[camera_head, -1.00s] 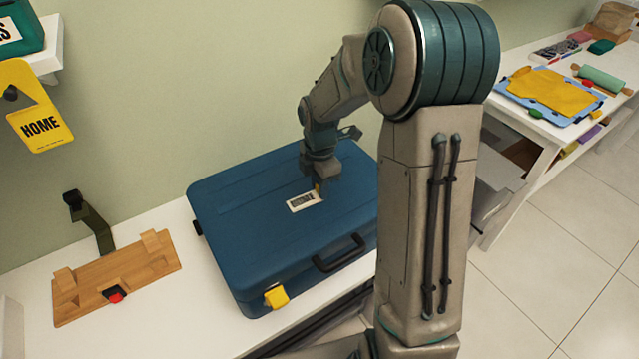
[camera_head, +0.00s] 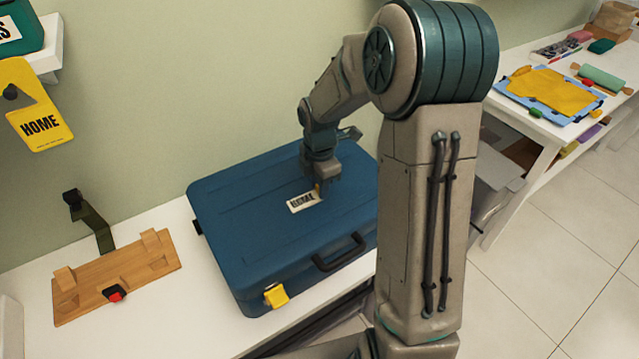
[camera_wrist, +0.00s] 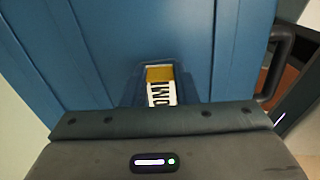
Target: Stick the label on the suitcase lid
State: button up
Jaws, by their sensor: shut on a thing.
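The blue suitcase (camera_head: 262,232) lies shut on the white table, with its dark handle and a yellow latch at the front. The fingertips are mostly hidden.
A wooden fixture (camera_head: 118,275) with a red-and-black piece stands left of the suitcase. A yellow HOME hanger (camera_head: 38,108) hangs on the wall at left. A second white table (camera_head: 560,128) with a yellow sheet and rolling pin is at right.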

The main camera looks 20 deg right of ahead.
jog(key=shift+f, duration=0.1)
dwell(0.3)
jog(key=o, duration=1.6)
jog(key=shift+r+p, duration=2.95)
jog(key=shift+r, duration=0.6)
